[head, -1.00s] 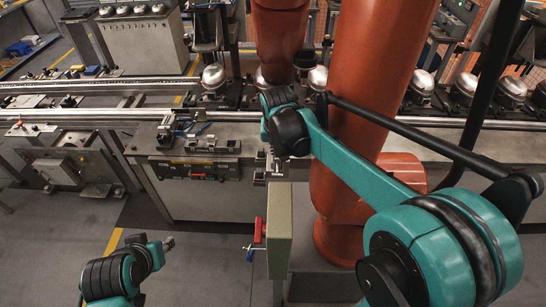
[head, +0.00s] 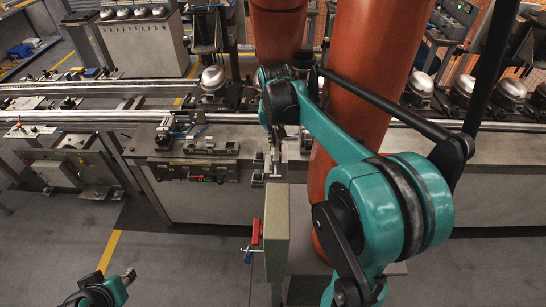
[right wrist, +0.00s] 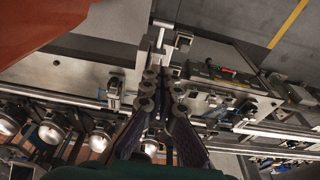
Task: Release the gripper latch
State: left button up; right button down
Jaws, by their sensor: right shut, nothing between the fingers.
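My right gripper (right wrist: 163,78) is shut and empty in the right wrist view, its dark fingers close together. In the head view it (head: 276,148) points down at the bench's front edge, partly hidden by my wrist. A small T-shaped metal piece (right wrist: 161,32) lies just beyond the fingertips; the head view shows it (head: 272,177) below the gripper. I cannot tell whether they touch, or whether this piece is the latch. My left gripper (head: 128,277) is at the lower left, apart from everything; its jaws are too small to read.
A grey-green post (head: 277,235) with a red handle (head: 256,232) stands before the bench. A clamp fixture (head: 197,150) sits on the bench to the left. An orange robot arm (head: 350,120) rises behind my right arm. Compressors (head: 418,85) line the conveyor.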

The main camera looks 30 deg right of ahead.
jog(key=b, duration=0.2)
send_over(275, 172)
jog(key=w, duration=0.1)
jog(key=f, duration=1)
jog(key=shift+w+d, duration=0.15)
jog(key=shift+d, duration=0.15)
jog(key=shift+s+a+f, duration=0.35)
jog(key=shift+s+f, duration=0.25)
jog(key=shift+f, duration=0.25)
jog(key=shift+s+a+f, duration=0.2)
jog(key=shift+s+f, duration=0.15)
jog(key=shift+f, duration=0.15)
